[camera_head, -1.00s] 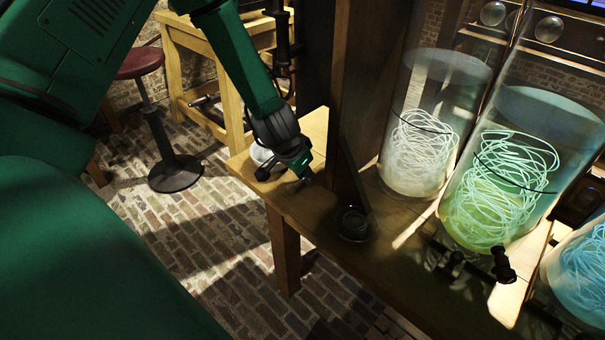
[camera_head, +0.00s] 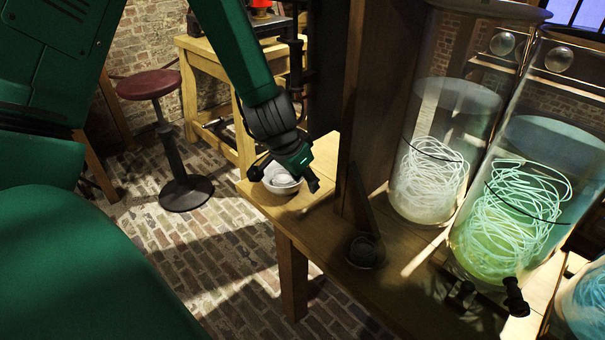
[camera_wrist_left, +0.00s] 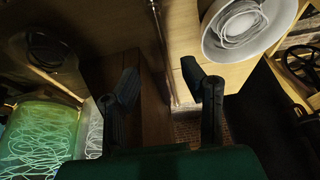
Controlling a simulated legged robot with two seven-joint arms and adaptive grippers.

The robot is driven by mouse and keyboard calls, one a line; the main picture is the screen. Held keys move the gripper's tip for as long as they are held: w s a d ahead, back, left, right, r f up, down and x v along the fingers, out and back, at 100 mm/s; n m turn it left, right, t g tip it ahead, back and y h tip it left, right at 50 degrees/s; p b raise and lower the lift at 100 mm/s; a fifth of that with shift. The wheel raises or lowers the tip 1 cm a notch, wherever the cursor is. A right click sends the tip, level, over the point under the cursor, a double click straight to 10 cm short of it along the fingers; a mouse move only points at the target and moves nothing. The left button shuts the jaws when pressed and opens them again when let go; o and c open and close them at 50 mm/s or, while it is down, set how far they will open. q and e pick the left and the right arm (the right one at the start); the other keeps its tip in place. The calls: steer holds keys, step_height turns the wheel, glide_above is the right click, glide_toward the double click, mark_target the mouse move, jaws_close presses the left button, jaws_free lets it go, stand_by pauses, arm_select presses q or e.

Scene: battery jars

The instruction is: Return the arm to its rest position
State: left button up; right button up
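My left arm comes down from the upper left. There the bowl (camera_wrist_left: 213,45) lies beyond the right finger, with pale coiled wire inside. My right gripper is not in view.
Glass jars with coiled wire, one whitish (camera_head: 428,190) and one green (camera_head: 505,240), stand right on the table. A dark wooden post (camera_head: 375,100) rises between gripper and jars. A red stool (camera_head: 150,84) stands on the brick floor at left.

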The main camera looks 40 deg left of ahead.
arm_select(q)
steer(key=s+d+f+g, duration=0.2)
steer(key=s+d+f, duration=0.2)
steer(key=s+f, duration=0.5)
steer(key=s+d+f+g, duration=0.2)
steer(key=s+d+f, duration=0.3)
steer(key=s+f, duration=0.5)
steer(key=s, duration=0.5)
steer(key=shift+s+d+f, duration=0.15)
steer(key=shift+s+d, duration=0.05)
steer(key=shift+s, duration=0.2)
